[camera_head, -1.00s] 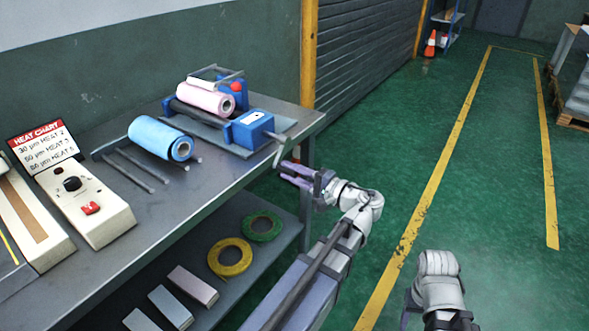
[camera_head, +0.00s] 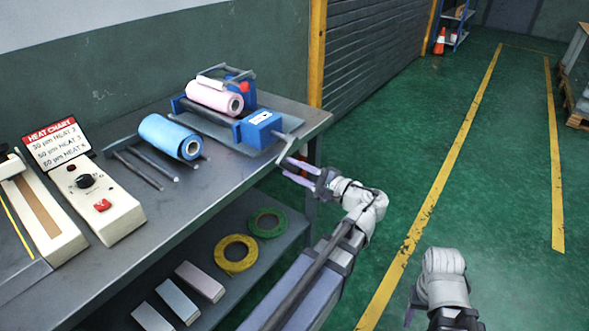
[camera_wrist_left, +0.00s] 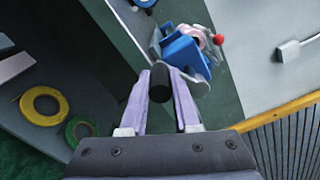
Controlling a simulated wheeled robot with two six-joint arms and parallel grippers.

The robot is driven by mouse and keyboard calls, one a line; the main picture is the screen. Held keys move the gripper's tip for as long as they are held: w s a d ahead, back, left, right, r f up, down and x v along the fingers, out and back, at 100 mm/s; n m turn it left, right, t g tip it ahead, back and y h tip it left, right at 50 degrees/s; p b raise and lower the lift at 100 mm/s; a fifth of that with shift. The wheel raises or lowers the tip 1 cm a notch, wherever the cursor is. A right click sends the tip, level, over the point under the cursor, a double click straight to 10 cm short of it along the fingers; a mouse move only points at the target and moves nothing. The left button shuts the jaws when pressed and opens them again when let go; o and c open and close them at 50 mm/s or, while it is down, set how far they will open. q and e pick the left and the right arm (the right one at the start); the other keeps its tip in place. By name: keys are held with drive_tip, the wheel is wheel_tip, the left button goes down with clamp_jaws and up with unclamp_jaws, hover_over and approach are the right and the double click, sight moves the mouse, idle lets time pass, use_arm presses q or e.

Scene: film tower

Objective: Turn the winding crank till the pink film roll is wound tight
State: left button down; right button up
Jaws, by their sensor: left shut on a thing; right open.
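The pink film roll (camera_head: 214,97) sits on the blue winder (camera_head: 258,128) at the back right of the bench; its end faces right. The winding crank (camera_head: 287,147) sticks out from the winder's right side, past the bench edge. My left gripper (camera_head: 287,169) is at the crank's outer end. In the left wrist view its fingers are shut on the dark crank handle (camera_wrist_left: 160,82), with the blue winder just beyond. My right gripper (camera_head: 411,304) is low at the bottom right, away from the bench, open and empty; its fingers are partly hidden.
A blue film roll (camera_head: 170,137) lies on the bench beside metal rods. A white heat control box (camera_head: 100,205) stands at the left. Yellow tape (camera_head: 236,254) and green tape (camera_head: 266,224) lie on the lower shelf. The floor right of the bench is clear.

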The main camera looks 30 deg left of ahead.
use_arm(q)
drive_tip(key=c, duration=0.7)
unclamp_jaws()
drive_tip(key=shift+o, duration=0.2)
drive_tip(key=d, duration=0.7)
drive_tip(key=shift+s+d, duration=0.3)
drive_tip(key=shift+d, duration=0.1)
drive_tip(key=s+d+n+h+p, duration=0.1)
drive_tip(key=s+d+h+p, duration=0.3)
drive_tip(key=d+h+p, duration=0.4)
drive_tip(key=s+d+r+n+g+h+p, duration=0.1)
drive_tip(key=s+d+h+p, duration=0.4)
drive_tip(key=d+p, duration=0.8)
drive_tip(key=h+p, duration=0.2)
drive_tip(key=h, duration=0.1)
drive_tip(key=shift+s+d+r+h, duration=0.15)
drive_tip(key=shift+d+r+h, duration=0.15)
drive_tip(key=shift+h, duration=0.1)
